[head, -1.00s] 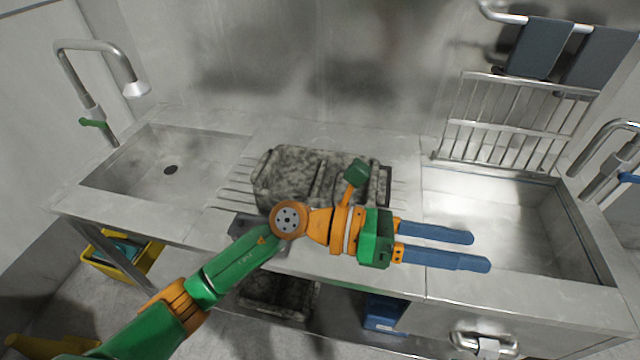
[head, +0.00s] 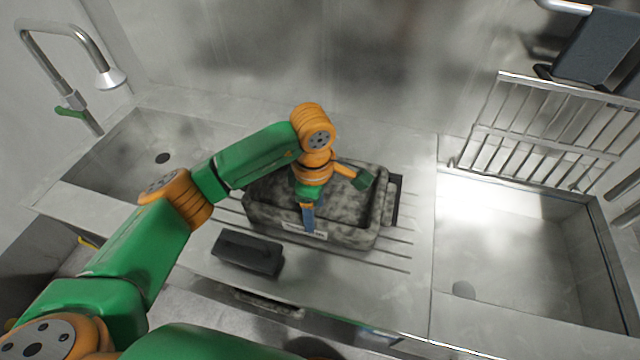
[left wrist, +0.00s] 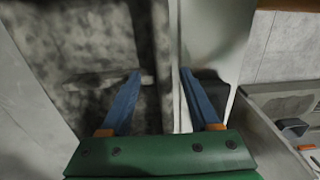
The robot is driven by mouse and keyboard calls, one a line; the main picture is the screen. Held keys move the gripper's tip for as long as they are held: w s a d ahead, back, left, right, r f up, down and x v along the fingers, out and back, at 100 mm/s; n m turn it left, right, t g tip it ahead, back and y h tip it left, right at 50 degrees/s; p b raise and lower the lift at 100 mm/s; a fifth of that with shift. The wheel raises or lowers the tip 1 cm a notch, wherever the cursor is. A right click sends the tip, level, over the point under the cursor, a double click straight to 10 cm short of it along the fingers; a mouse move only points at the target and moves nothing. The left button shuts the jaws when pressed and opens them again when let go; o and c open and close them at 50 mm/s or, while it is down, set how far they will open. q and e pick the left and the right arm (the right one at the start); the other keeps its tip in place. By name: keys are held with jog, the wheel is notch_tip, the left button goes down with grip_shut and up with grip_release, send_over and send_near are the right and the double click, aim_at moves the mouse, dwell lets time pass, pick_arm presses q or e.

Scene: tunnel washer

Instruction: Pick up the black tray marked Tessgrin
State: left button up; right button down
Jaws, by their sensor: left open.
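A mottled black-and-grey tray (head: 345,232) stands on the ribbed drainboard between the two sinks. A white label (head: 305,231) is on its front wall; I cannot read its text. My left gripper (head: 308,226) points down at the tray's front wall, and its blue fingers partly cover the label's area. In the left wrist view my left gripper (left wrist: 160,73) is open, with the edge of the mottled tray (left wrist: 75,45) running between or just below the fingers; I cannot tell whether they touch it. My right gripper is not in view.
A small dark box (head: 247,253) lies on the counter in front of the tray. A sink with a tap (head: 165,158) is at the left, another sink (head: 510,250) at the right. A wire rack (head: 545,130) stands behind the right sink.

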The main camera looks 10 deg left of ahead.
pick_arm(q)
jog(key=f, duration=0.2)
jog(key=s+f, duration=0.1)
jog(key=shift+f+p, duration=0.4)
jog(key=shift+w+d+f, duration=0.1)
jog(key=shift+w+f, duration=0.1)
jog(key=shift+w, duration=0.15)
jog(key=shift+s+r, duration=0.15)
jog(key=shift+s, duration=0.05)
grip_shut()
jog(key=shift+w, duration=0.1)
jog(key=shift+r, duration=0.1)
